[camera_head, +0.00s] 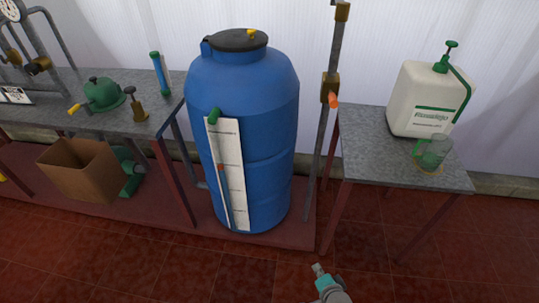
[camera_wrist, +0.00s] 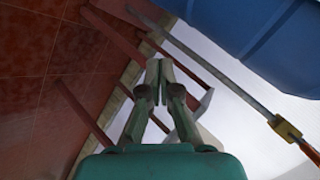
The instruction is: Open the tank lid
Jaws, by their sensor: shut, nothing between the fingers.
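The blue tank (camera_head: 245,130) stands upright in the middle of the head view, and its side also shows at the upper right of the wrist view (camera_wrist: 245,30). Its dark lid (camera_head: 230,41) lies on top, with a small yellow knob (camera_head: 251,33) on it. The lid looks closed. My gripper (camera_head: 318,268) is low in front of the tank, to its right, well below the lid and apart from it. In the wrist view, its fingers (camera_wrist: 159,68) are together with nothing between them. The lid is out of the wrist view.
A metal pipe with a brass valve (camera_head: 330,88) stands just right of the tank. The right table (camera_head: 390,172) holds a white sprayer jug (camera_head: 428,100) and a clear cup (camera_head: 431,152). The left bench (camera_head: 60,117) holds a green pump (camera_head: 103,94). Red floor (camera_head: 200,275) in front is clear.

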